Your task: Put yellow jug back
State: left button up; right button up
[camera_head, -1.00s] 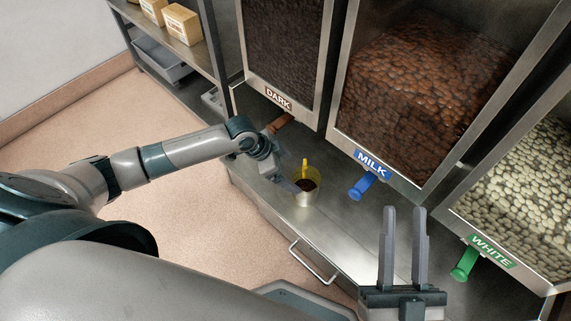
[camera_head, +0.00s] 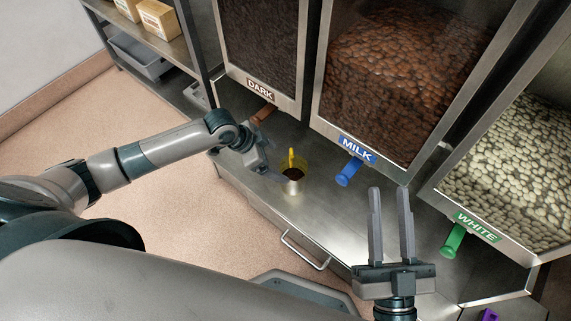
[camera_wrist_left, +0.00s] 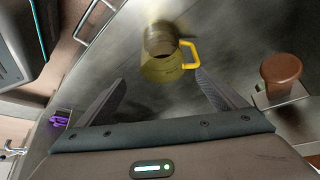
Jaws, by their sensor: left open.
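The yellow jug (camera_head: 301,166) stands upright on the steel counter (camera_head: 335,222), with something dark inside. Its yellow handle shows in the left wrist view, where the jug (camera_wrist_left: 165,71) is just ahead of and between the fingertips. My left gripper (camera_head: 271,176) is open beside the jug, on its left in the head view. The two fingers (camera_wrist_left: 160,85) are spread with nothing clearly held between them. My right gripper (camera_head: 389,192) is open and empty, at the lower right of the head view.
Dark (camera_head: 262,45), milk (camera_head: 400,80) and white (camera_head: 510,185) dispensers stand behind the counter, with brown (camera_head: 262,114), blue (camera_head: 349,172) and green (camera_head: 453,240) spouts low over it. A shelf (camera_head: 180,52) with boxes and a bin is at upper left. A drawer handle (camera_head: 303,250) is on the counter front.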

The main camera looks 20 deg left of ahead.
pick_arm(q)
jog(key=s+d+r+n+t+h, duration=0.1)
jog(key=s+d+r+t+h, duration=0.25)
jog(key=d, duration=0.45)
jog(key=s+d+r+n+t+h, duration=0.15)
jog(key=s+d+r, duration=0.25)
jog(key=d, duration=0.5)
jog(key=s+a+r+n+t, duration=0.1)
jog(key=s+r+t, duration=0.2)
jog(key=r, duration=0.4)
jog(key=s+a+r+n+t+y, duration=0.1)
jog(key=s+r+n+t, duration=0.1)
jog(key=s+r+t, duration=0.2)
jog(key=s+a+r+n+t+y, duration=0.1)
jog(key=s+r+t, duration=0.3)
jog(key=r, duration=0.6)
jog(key=shift+a+n+t, duration=0.55)
jog(key=shift+n+t, duration=0.05)
jog(key=shift+n, duration=0.05)
jog(key=shift+c, duration=0.5)
